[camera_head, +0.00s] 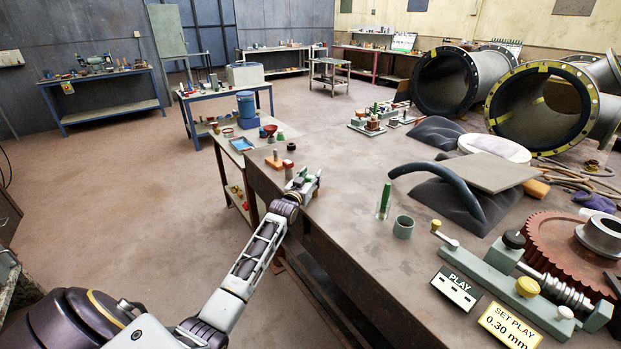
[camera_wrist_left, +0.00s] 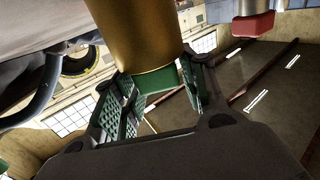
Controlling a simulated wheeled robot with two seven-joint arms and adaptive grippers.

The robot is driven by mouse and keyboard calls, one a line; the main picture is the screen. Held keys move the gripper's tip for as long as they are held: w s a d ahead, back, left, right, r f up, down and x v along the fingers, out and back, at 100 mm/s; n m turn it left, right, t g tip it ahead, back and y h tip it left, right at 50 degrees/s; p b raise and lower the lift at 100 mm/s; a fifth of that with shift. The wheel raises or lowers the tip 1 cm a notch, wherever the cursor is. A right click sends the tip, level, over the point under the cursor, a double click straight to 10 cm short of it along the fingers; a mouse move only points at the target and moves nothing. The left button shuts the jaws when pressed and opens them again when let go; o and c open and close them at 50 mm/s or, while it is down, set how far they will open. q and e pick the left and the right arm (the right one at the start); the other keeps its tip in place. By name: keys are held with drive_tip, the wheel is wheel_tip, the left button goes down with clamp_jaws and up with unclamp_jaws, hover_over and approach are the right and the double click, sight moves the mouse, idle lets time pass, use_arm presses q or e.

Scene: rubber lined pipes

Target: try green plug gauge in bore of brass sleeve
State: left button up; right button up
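The green plug gauge (camera_head: 384,197) stands upright on the big workbench, its green handle uppermost. A short grey-green cup (camera_head: 403,227) stands close beside it. My left gripper (camera_head: 304,183) is at the bench's left edge, well to the left of the gauge. A green band shows at that end. The sleeve's bore is hidden, and I cannot pick the sleeve out in the head view. My right gripper is not in view.
A dark curved hose (camera_head: 445,178), a red gear (camera_head: 560,250) and a PLAY sign (camera_head: 456,290) lie to the right.

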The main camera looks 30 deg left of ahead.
use_arm(q)
drive_tip(key=shift+o, duration=1)
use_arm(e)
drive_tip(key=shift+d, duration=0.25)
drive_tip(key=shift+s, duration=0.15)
use_arm(q)
drive_tip(key=shift+s, duration=0.2)
drive_tip(key=shift+s+d, duration=0.15)
drive_tip(key=shift+s, duration=0.55)
drive_tip(key=s+d, duration=0.1)
drive_tip(key=s, duration=0.9)
drive_tip(key=shift+d, duration=0.35)
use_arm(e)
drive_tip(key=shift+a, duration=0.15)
use_arm(q)
drive_tip(key=shift+r, duration=0.2)
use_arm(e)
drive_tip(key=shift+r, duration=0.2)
use_arm(q)
wheel_tip(320, 180, up, 9)
drive_tip(key=p, duration=0.9)
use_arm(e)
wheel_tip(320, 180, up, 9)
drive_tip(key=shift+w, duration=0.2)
